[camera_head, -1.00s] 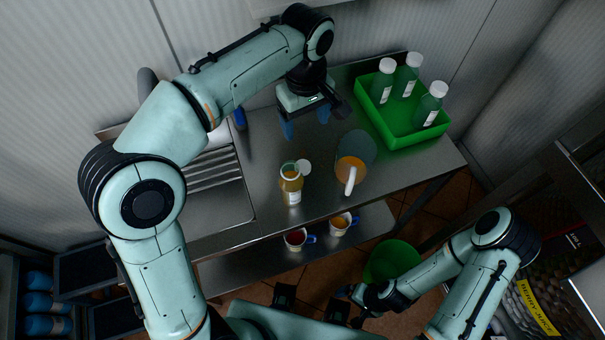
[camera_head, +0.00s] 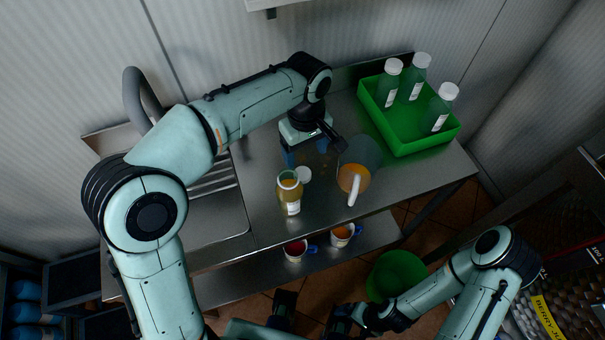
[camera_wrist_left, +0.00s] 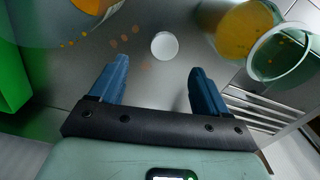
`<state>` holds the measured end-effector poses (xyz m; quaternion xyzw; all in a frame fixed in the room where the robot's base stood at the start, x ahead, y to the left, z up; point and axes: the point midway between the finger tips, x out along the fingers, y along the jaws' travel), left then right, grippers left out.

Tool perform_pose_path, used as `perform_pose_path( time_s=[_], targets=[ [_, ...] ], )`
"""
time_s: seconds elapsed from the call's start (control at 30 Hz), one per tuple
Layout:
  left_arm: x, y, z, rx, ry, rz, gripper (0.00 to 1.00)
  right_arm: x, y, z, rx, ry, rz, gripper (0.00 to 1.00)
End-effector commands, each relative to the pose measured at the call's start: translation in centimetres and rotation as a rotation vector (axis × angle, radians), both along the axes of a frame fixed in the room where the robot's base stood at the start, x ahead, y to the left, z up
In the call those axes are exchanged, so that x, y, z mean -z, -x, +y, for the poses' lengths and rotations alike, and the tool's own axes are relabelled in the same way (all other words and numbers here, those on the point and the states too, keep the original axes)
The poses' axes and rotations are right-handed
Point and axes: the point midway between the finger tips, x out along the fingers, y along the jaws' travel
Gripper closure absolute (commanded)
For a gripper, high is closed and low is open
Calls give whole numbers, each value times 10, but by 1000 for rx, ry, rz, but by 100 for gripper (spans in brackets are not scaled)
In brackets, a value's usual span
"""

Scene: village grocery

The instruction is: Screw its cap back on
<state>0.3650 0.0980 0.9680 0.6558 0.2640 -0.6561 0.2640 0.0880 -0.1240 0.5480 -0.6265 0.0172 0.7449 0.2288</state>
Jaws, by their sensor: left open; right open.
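The white cap (camera_head: 304,175) lies on the steel counter behind the open bottle (camera_head: 291,195); it also shows in the left wrist view (camera_wrist_left: 164,45). The bottle stands upright, holds orange-yellow juice and has a bare mouth (camera_wrist_left: 280,50). My left gripper (camera_head: 306,152) points down just behind the cap, open and empty. In the left wrist view its blue fingers (camera_wrist_left: 158,72) are spread wide, with the cap beyond them and roughly between their lines. My right gripper (camera_head: 345,318) is low at the bottom edge, away from the counter; its fingers are hard to make out.
A clear jug (camera_head: 356,179) with orange juice and a white handle stands right of the bottle. A green crate (camera_head: 408,148) holds three white-capped bottles. Two mugs, one red-filled (camera_head: 296,250) and one orange-filled (camera_head: 342,235), stand on the lower shelf. A sink is at left.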

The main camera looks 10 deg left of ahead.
Motion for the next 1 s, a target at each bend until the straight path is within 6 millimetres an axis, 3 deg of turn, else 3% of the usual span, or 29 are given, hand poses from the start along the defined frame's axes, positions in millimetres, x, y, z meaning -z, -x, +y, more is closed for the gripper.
perform_pose_path(
  time_s=[0.17, 0.57, 0.83, 1.0],
  targets=[
    [21, 0, 1, -1, -1, 1, 24, 4, 1, 0, -1, -1, 2, 4],
    [26, 0, 1, -1, -1, 1, 24, 5, 1, 0, -1, -1, 2, 4],
    [64, 4, 8, -1, -1, 3, 24, 12, 3, 0, 0, 0, 4, 4],
    [75, 4, 7, -1, 0, 0, 24, 13, 3, 0, 0, 0, 3, 4]
  ],
)
